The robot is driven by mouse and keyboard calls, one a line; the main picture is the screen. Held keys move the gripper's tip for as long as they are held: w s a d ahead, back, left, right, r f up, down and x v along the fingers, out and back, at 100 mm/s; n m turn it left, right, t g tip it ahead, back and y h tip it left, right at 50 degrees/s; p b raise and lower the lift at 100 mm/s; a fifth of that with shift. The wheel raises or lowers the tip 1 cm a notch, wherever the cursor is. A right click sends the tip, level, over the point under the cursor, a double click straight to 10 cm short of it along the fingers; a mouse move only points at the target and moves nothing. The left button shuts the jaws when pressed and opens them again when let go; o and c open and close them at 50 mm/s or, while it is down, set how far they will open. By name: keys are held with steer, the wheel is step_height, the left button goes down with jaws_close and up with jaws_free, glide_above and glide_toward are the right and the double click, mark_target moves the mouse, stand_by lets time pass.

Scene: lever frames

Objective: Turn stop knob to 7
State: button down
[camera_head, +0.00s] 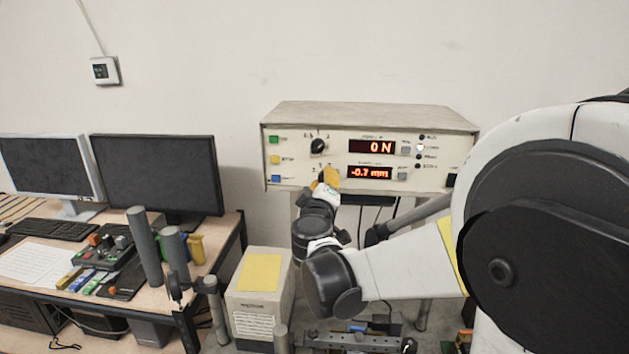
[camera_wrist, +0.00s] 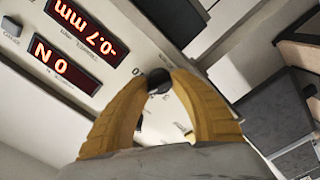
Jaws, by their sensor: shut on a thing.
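The control box (camera_head: 370,116) stands at the back, with its knobs left of two red displays. My gripper (camera_head: 326,178), with yellow fingers, is at the lower knob, beside the "-0.7 mm" display, and hides that knob in the head view. I take this as the stop knob; its name is not readable. In the wrist view my gripper (camera_wrist: 158,80) is shut on the black stop knob (camera_wrist: 159,86), one finger on each side. The knob's pointer and most scale numbers are hidden or too small to read.
A second black knob (camera_head: 318,146) sits just above my gripper, near the "0 N" display (camera_head: 371,147). Coloured buttons (camera_head: 275,160) line the box's left edge. Below stands a pale box (camera_head: 258,304) with a yellow note. A desk with monitors (camera_head: 155,172) is at left.

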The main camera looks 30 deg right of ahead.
stand_by(0.3)
steer(key=c, duration=1.1)
jaws_free()
steer(key=v, duration=1.2)
